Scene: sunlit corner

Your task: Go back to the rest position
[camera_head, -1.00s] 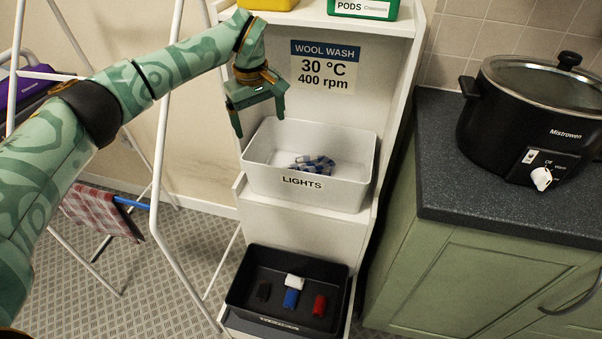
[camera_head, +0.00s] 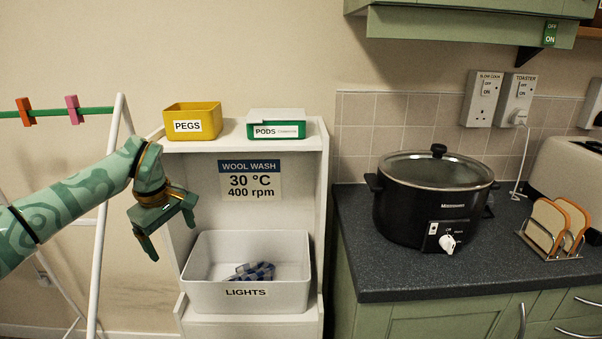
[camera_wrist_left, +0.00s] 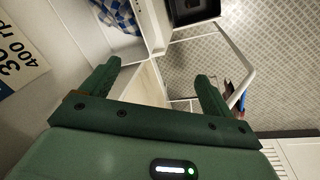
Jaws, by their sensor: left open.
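My left gripper (camera_head: 172,243) is open, its fingers pointing down at the left edge of the white shelf unit (camera_head: 318,190). It is up and left of the white LIGHTS bin (camera_head: 245,296) and apart from it. A blue-and-white checked cloth (camera_head: 252,272) lies in the bin. In the left wrist view both fingers (camera_wrist_left: 158,72) are spread with nothing between them; the checked cloth (camera_wrist_left: 120,14) shows at the top left. My right gripper is not in view.
A yellow PEGS box (camera_head: 193,121) and a green PODS box (camera_head: 276,126) stand on the shelf top. A white drying rack (camera_head: 100,235) stands at left. The dark counter (camera_head: 385,265) at right holds a black slow cooker (camera_head: 433,205), a toaster (camera_head: 570,170) and a toast rack (camera_head: 553,230).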

